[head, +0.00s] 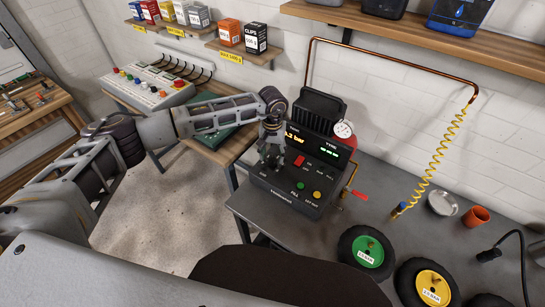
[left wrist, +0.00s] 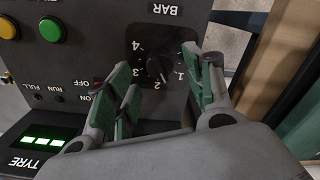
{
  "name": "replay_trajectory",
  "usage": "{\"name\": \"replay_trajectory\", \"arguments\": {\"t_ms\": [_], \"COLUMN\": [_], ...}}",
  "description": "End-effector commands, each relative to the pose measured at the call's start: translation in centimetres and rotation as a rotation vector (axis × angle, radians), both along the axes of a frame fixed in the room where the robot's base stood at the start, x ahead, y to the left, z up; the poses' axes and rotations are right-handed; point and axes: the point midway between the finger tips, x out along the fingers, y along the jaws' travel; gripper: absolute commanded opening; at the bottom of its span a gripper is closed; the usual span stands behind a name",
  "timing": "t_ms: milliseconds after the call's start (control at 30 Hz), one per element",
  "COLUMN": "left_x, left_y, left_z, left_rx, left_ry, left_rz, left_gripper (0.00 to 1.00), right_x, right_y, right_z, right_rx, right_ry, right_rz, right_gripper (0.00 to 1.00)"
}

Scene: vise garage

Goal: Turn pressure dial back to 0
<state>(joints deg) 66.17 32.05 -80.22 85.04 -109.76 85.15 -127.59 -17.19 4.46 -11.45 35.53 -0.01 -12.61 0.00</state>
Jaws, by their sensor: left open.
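The pressure dial (left wrist: 157,68) is a dark round knob on the dark control box (head: 318,195), under the word BAR and ringed by numbers. It appears upside down in the left wrist view. Its pale pointer mark seems to lie near the 2 and 1 side. My left gripper (head: 271,158) is open, its green-padded fingers (left wrist: 155,75) spread on either side of the dial. I cannot tell whether they touch it. In the head view the gripper hides the dial. A lit display (head: 294,138) shows a bar reading, partly covered. My right gripper is not in view.
A red switch (head: 299,161) and green (head: 300,186) and yellow buttons sit near the dial. A red-handled valve (head: 359,195) and gauge (head: 344,130) stand at the box's right. Several wheels and a metal dish (head: 442,203) lie on the grey bench.

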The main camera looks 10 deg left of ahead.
Motion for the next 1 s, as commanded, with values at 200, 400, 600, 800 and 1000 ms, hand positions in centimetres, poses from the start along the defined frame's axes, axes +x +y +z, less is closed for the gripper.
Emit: {"name": "replay_trajectory", "arguments": {"t_ms": [200, 400, 600, 800, 1000], "left_x": [0.0, 0.0, 0.0, 0.0, 0.0], "left_y": [0.0, 0.0, 0.0, 0.0, 0.0], "left_z": [-2.1, -2.9, -3.0, -2.9, -2.9], "left_rx": [-0.001, -0.001, -0.001, -0.001, -0.001], "left_ry": [0.001, -0.001, 0.000, 0.000, 0.000], "left_rz": [0.000, 0.000, 0.000, 0.000, 0.000], "left_gripper": [0.52, 0.52, 0.52, 0.36, 0.10], "right_x": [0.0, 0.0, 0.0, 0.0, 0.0], "right_y": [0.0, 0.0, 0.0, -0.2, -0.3], "right_z": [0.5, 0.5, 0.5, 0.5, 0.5], "right_rx": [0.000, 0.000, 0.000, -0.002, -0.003], "right_ry": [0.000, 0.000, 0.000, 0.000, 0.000], "right_rz": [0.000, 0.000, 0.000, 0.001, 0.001], "right_gripper": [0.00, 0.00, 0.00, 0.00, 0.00]}}
